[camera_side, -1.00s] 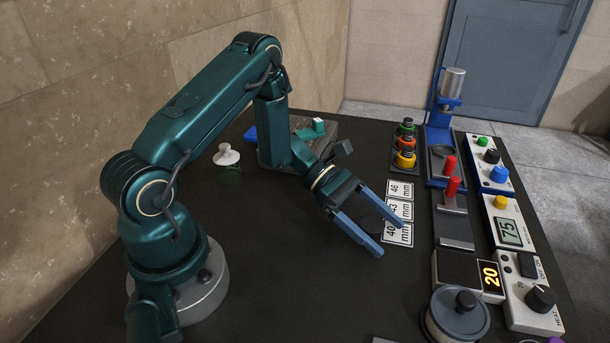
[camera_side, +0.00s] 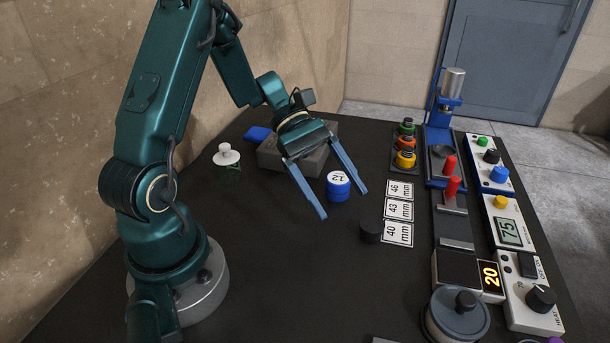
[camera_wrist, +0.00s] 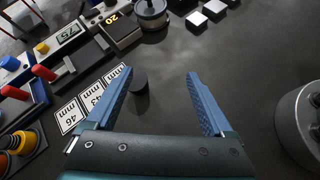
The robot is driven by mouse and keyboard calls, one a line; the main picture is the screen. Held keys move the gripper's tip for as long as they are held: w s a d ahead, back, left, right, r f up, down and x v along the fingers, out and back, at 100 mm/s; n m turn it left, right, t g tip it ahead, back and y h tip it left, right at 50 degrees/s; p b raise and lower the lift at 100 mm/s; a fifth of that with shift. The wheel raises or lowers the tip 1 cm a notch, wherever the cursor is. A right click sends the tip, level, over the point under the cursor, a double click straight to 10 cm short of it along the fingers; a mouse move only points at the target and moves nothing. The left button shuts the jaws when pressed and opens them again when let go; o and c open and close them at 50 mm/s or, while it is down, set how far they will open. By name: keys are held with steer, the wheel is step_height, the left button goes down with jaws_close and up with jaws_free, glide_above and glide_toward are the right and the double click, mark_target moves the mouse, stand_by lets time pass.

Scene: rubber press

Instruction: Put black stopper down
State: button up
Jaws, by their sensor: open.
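The black stopper (camera_side: 370,231) stands on the dark table at the left edge of the 40 mm label (camera_side: 398,233). In the wrist view the stopper (camera_wrist: 139,83) shows between the finger lines, beyond the palm and nearer the left finger. My gripper (camera_side: 343,205) is open and empty, raised above the table and up-left of the stopper in the side view. Its two blue fingers are wide apart and do not touch the stopper.
A blue weight marked 12 (camera_side: 338,187) stands by my right finger in the side view. The 43 mm (camera_side: 398,210) and 46 mm (camera_side: 399,189) labels lie in a row. A blue press (camera_side: 441,130) and control boxes (camera_side: 508,224) line the right. The table's front middle is clear.

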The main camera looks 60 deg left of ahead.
steer(key=s+d+r+m+t+y, duration=0.1)
steer(key=s+r+m+y, duration=0.3)
steer(key=m, duration=0.4)
steer(key=s+r+m+t+y, duration=0.2)
steer(key=s+r+m+y, duration=0.2)
steer(key=m, duration=0.5)
steer(key=s+y, duration=0.2)
steer(key=shift+s+d+t+y, duration=0.3)
steer(key=shift+d+y, duration=0.1)
